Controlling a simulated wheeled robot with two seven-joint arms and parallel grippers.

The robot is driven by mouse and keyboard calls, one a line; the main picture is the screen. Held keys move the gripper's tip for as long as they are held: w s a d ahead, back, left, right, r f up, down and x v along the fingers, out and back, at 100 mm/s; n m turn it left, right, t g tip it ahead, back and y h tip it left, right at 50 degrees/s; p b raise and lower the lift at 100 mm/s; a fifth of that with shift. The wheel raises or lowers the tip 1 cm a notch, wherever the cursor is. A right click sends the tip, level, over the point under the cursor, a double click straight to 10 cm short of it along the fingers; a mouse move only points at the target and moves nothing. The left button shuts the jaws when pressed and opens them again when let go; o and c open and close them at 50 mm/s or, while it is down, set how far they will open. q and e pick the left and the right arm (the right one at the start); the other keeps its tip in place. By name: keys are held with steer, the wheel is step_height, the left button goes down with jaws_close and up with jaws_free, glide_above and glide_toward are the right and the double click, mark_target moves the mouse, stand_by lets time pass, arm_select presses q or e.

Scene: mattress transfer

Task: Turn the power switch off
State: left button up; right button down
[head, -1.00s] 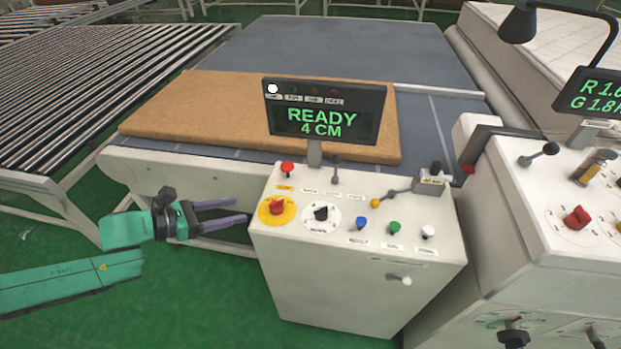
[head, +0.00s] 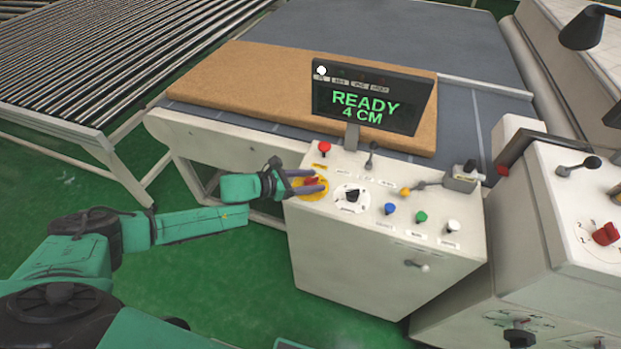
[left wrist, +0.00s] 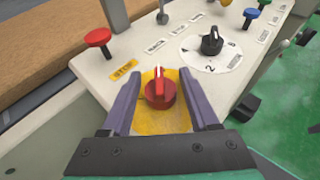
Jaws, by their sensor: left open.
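The power switch appears to be the red rotary knob (left wrist: 159,89) on a yellow round plate (left wrist: 152,121), on the near left of the white console's top (head: 440,229). It also shows in the head view (head: 312,181), partly covered by my fingers. My left gripper (left wrist: 163,94) is open, with one purple finger on each side of the knob. I cannot tell whether the fingers touch it. The knob's white mark points away from the gripper in the left wrist view. The display (head: 366,101) reads READY 4 CM, with one white lamp lit. My right gripper is not in view.
A red push button (head: 324,147) stands just behind the knob. A second console (head: 575,230) stands at right. Green floor is clear in front.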

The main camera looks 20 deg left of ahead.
arm_select(q)
steer(key=shift+c, duration=0.3)
jaws_close()
steer(key=shift+f, duration=0.1)
